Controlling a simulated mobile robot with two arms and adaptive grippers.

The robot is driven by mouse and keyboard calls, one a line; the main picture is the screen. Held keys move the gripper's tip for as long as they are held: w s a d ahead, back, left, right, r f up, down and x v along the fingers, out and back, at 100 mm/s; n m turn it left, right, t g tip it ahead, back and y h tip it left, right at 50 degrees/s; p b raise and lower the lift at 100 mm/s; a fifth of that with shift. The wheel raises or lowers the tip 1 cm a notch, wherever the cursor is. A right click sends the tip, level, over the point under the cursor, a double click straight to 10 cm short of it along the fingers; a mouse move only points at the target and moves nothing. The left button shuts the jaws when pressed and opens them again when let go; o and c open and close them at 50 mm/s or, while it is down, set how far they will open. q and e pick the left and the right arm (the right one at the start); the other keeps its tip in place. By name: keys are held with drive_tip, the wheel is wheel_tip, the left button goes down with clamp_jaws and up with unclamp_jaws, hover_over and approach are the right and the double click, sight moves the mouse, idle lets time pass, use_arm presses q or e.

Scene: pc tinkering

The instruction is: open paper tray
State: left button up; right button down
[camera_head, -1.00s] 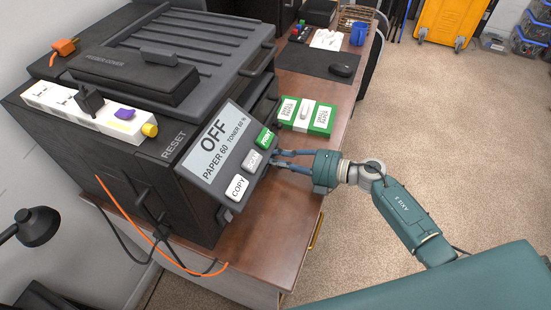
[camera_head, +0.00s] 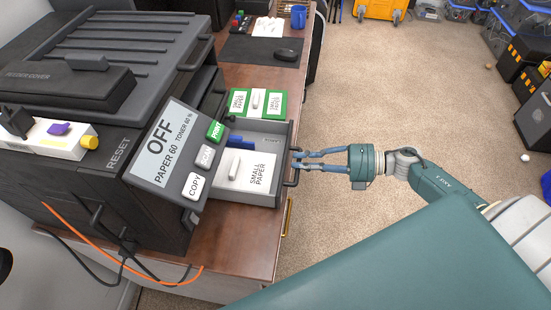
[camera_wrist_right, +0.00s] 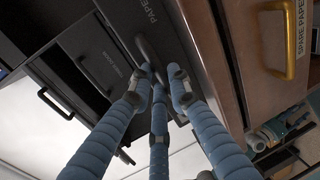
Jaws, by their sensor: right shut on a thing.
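The grey paper tray (camera_head: 283,140) is pulled out from the right side of the black printer (camera_head: 90,160). In the right wrist view, the blue fingers (camera_wrist_right: 162,85) close around the black handle (camera_wrist_right: 148,52) of the tray front.
A green and white small paper pack (camera_head: 258,101) lies on the wooden desk (camera_head: 243,235) behind the tray. A mouse (camera_head: 288,53) and mat are farther back. A brass drawer handle (camera_wrist_right: 290,38) shows in the right wrist view.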

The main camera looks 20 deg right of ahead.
drive_tip(key=f+v, duration=0.1)
drive_tip(key=v, duration=0.7)
drive_tip(key=shift+f, duration=0.35)
drive_tip(key=shift+d, duration=0.1)
drive_tip(key=c, duration=1.6)
unclamp_jaws()
drive_tip(key=shift+c, duration=0.2)
drive_tip(key=shift+s, duration=0.1)
drive_tip(key=v, duration=1.2)
